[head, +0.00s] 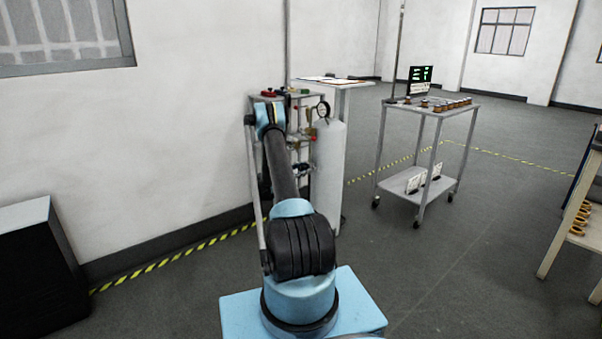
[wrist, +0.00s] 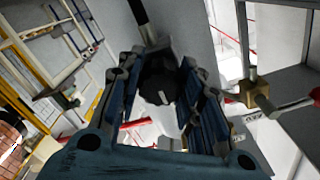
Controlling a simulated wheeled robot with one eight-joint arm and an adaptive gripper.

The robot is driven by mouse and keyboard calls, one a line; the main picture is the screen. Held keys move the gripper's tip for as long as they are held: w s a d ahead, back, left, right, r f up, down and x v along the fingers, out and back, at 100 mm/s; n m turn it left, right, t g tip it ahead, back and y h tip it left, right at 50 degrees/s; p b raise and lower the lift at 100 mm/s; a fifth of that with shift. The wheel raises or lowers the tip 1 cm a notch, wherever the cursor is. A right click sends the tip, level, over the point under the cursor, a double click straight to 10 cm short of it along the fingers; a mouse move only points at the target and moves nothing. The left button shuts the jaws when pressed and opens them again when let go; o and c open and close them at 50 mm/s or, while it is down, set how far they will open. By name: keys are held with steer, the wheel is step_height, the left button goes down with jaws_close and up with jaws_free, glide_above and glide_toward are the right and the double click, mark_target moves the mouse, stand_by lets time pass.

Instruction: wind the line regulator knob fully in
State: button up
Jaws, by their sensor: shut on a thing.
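The line regulator knob (wrist: 158,82) is dark and round, with a small pale mark on its face. It shows in the wrist view between the two fingers of my gripper (wrist: 164,100). The blue-padded fingers stand on either side of it and are shut on it. How far the knob is wound in cannot be read from this view. In the head view my arm reaches to the gas stand beside the white cylinder (head: 329,175), and I cannot clearly make out the gripper or the knob there.
A round gauge (head: 323,110) sits at the cylinder's top. Red handles (head: 269,93) are on the stand. In the wrist view a brass fitting (wrist: 252,93) and a red-tipped handle (wrist: 300,105) lie close on the right. A trolley (head: 427,107) stands farther right, with open floor between.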

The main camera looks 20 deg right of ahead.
steer(key=o, duration=1.1)
steer(key=shift+d+f, duration=0.15)
steer(key=shift+d, duration=0.1)
steer(key=shift+c, duration=0.2)
steer(key=shift+a, duration=0.15)
steer(key=shift+a, duration=0.2)
steer(key=v, duration=1.1)
steer(key=shift+a, duration=0.25)
steer(key=shift+s, duration=0.1)
